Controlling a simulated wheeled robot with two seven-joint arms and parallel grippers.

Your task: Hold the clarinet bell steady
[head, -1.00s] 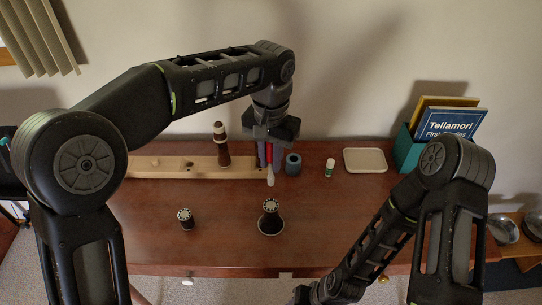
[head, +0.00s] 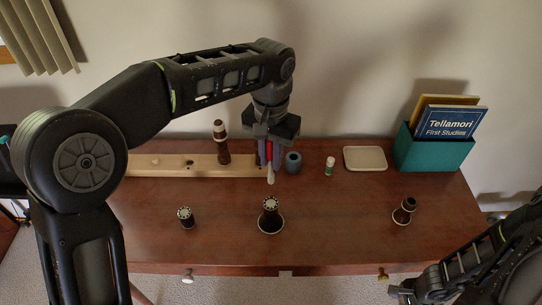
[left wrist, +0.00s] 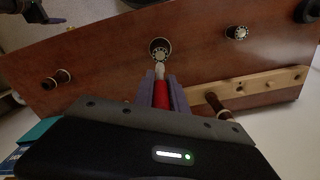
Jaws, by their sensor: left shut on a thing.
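The dark clarinet bell (head: 270,220), flared with a pale ring at its base, stands upright near the middle of the table. It also shows in the left wrist view (left wrist: 160,50). My left gripper (head: 269,155) is behind the bell, apart from it. Its purple fingers are shut on a red stick with a white tip (left wrist: 161,93), pointing down.
A smaller dark piece (head: 186,217) stands left of the bell, a brown one (head: 403,211) to the right. A wooden rail (head: 150,170) carries an upright joint (head: 221,148). Behind are a blue-grey cup (head: 293,163), green-white tube (head: 329,166), cream tray (head: 365,165) and teal book box (head: 440,155).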

